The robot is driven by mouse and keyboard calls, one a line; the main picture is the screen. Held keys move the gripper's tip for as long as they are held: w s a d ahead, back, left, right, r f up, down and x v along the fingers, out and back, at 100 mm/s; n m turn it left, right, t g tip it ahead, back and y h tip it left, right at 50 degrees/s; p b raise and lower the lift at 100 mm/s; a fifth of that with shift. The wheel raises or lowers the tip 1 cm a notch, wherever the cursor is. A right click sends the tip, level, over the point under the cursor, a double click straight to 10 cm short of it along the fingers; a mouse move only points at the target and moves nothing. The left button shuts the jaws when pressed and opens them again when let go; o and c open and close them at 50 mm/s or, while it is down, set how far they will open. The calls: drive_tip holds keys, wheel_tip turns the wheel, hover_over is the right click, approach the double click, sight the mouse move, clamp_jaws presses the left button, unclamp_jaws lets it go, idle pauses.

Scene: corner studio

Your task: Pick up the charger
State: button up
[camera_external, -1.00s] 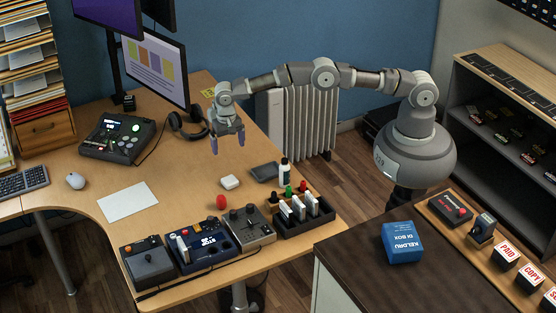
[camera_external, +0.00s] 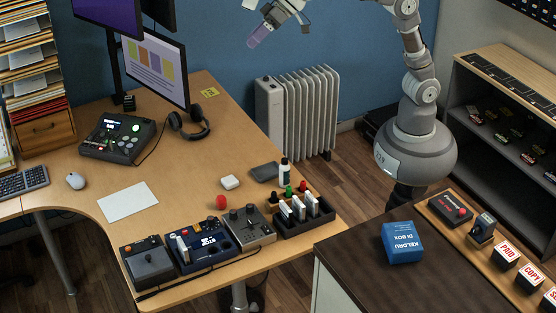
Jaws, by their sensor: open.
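A small white rounded block, which looks like the charger (camera_external: 230,182), lies flat on the wooden desk, left of a dark flat pad. My gripper (camera_external: 260,35) is high in the air at the top of the picture, in front of the blue wall and well above and apart from the white block. The upper part of my arm runs out of the top of the picture.
A dark pad (camera_external: 264,172), a white bottle (camera_external: 284,170) and a red ball-like thing (camera_external: 221,202) stand around the white block. Several control boxes and a black rack (camera_external: 304,224) line the desk's front edge. Headphones (camera_external: 190,124) lie farther back. The desk's middle is clear.

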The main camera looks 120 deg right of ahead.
drive_tip(key=s+a+r+n+t+b, duration=0.1)
drive_tip(key=s+a+r+n+t, duration=0.2)
drive_tip(key=s+a+r, duration=0.3)
drive_tip(key=s+r, duration=0.3)
drive_tip(key=s, duration=0.1)
drive_tip(key=shift+s+r+n+t+y, duration=0.2)
drive_tip(key=shift+r+n+t+y, duration=0.1)
drive_tip(key=shift+r, duration=0.1)
drive_tip(key=s+a+r+n+t, duration=0.1)
drive_tip(key=s, duration=0.2)
drive_tip(key=s+a+r+n+b, duration=0.1)
drive_tip(key=s+r, duration=0.1)
drive_tip(key=s, duration=0.1)
drive_tip(key=s+r+n+t, duration=0.1)
drive_tip(key=s+r, duration=0.1)
drive_tip(key=s, duration=0.1)
drive_tip(key=shift+s+a+r+t+y, duration=0.2)
drive_tip(key=shift+a+t+y, duration=0.1)
drive_tip(key=shift+a+y, duration=0.1)
drive_tip(key=shift+c, duration=1)
drive_tip(key=shift+w, duration=0.1)
